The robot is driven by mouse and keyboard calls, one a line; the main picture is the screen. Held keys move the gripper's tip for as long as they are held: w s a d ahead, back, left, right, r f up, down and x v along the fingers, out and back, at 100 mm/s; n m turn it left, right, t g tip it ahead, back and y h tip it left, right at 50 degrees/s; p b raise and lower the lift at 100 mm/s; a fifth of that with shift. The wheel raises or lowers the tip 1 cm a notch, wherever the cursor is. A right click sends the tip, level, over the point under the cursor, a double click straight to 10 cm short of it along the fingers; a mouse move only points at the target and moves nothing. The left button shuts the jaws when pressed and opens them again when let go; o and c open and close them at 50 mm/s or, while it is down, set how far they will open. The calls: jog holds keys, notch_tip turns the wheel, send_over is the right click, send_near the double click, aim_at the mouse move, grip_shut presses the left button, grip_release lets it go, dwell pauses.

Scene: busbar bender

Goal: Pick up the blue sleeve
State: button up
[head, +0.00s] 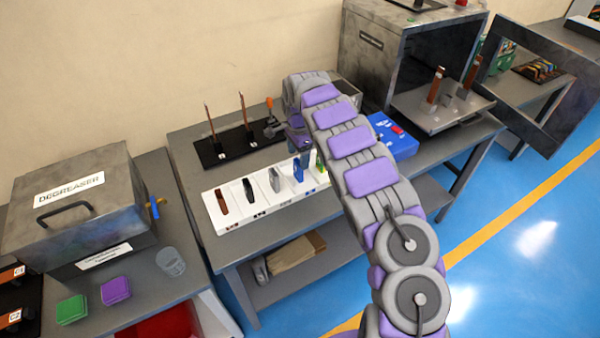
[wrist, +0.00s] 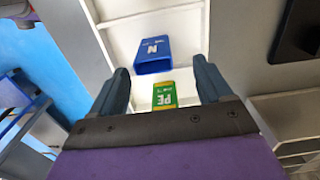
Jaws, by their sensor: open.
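The blue sleeve (head: 298,170) stands in a compartment of the white tray (head: 228,228) on the workbench. In the wrist view the blue sleeve (wrist: 152,56) carries a white "N" and lies ahead of the fingertips, apart from them. My gripper (wrist: 164,85) is open and empty. A green-yellow sleeve (wrist: 164,95) marked "PE" shows between its fingers in the picture, in the neighbouring compartment. In the head view my gripper is above the tray's right part, partly hidden by my arm.
Brown (head: 221,201), black (head: 248,190) and grey (head: 274,180) sleeves stand left of the blue one. A black board (head: 212,154) with upright rods lies behind the tray. A blue box (head: 395,137) sits to the right. A degreaser tank (head: 75,205) is at the left.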

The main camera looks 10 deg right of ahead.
aim_at(298, 169)
jog(key=shift+a+f, duration=0.45)
jog(key=shift+f, duration=0.45)
jog(key=f, duration=0.1)
jog(key=f+b, duration=0.1)
jog(key=f, duration=0.1)
jog(key=d+f, duration=0.1)
jog(key=shift+s+d+f+b, duration=0.1)
jog(key=shift+s+f+b, duration=0.25)
jog(key=shift+f+b, duration=0.05)
jog(key=shift+a, duration=0.35)
jog(key=c, duration=0.3)
jog(key=shift+d+r, duration=0.1)
jog(key=shift+d, duration=0.1)
jog(key=c, duration=0.7)
